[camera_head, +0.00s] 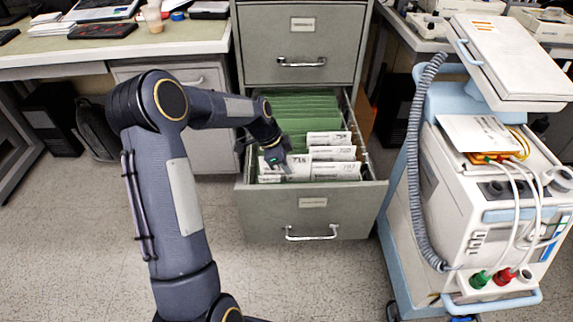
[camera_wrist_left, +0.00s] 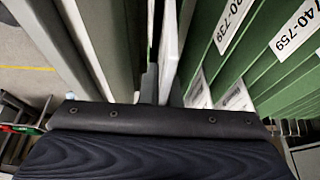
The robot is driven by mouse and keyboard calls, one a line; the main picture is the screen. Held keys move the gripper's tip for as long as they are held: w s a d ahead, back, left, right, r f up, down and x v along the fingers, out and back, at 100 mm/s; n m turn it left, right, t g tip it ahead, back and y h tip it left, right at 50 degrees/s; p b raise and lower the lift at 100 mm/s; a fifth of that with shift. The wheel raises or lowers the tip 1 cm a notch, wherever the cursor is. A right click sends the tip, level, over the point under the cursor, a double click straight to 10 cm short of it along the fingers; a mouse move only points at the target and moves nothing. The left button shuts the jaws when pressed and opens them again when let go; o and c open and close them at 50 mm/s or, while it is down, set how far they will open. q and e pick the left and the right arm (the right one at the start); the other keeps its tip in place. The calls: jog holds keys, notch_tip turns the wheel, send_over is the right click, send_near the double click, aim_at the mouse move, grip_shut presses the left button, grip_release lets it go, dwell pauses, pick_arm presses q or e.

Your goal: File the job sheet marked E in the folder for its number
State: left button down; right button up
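The lower file drawer (camera_head: 312,222) is pulled open, with green hanging folders (camera_head: 305,108) at the back and white sheets (camera_head: 330,154) with printed numbers at the front. My left gripper (camera_head: 277,163) reaches down into the drawer's left front part. In the left wrist view its fingers (camera_wrist_left: 163,90) are close together on a thin white sheet (camera_wrist_left: 169,45), seen edge-on. Green folders with white number labels (camera_wrist_left: 232,22) stand just right of it, one reading 739 and one 759. I cannot read an E on any sheet. My right gripper is out of view.
A closed drawer (camera_head: 300,45) is above the open one. A desk (camera_head: 110,50) stands at the left. A wheeled medical cart (camera_head: 480,200) with a hose and a white paper (camera_head: 482,133) stands close at the right. The floor in front is clear.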

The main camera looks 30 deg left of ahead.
pick_arm(q)
jog(key=shift+f+b, duration=0.35)
jog(key=shift+f, duration=0.1)
dwell(0.7)
jog(key=c, duration=1.6)
grip_release()
jog(key=p+v, duration=0.1)
jog(key=v, duration=0.6)
jog(key=shift+s+a+r+p, duration=0.1)
jog(key=shift+a+r+p, duration=0.05)
jog(key=shift+r+p, duration=0.2)
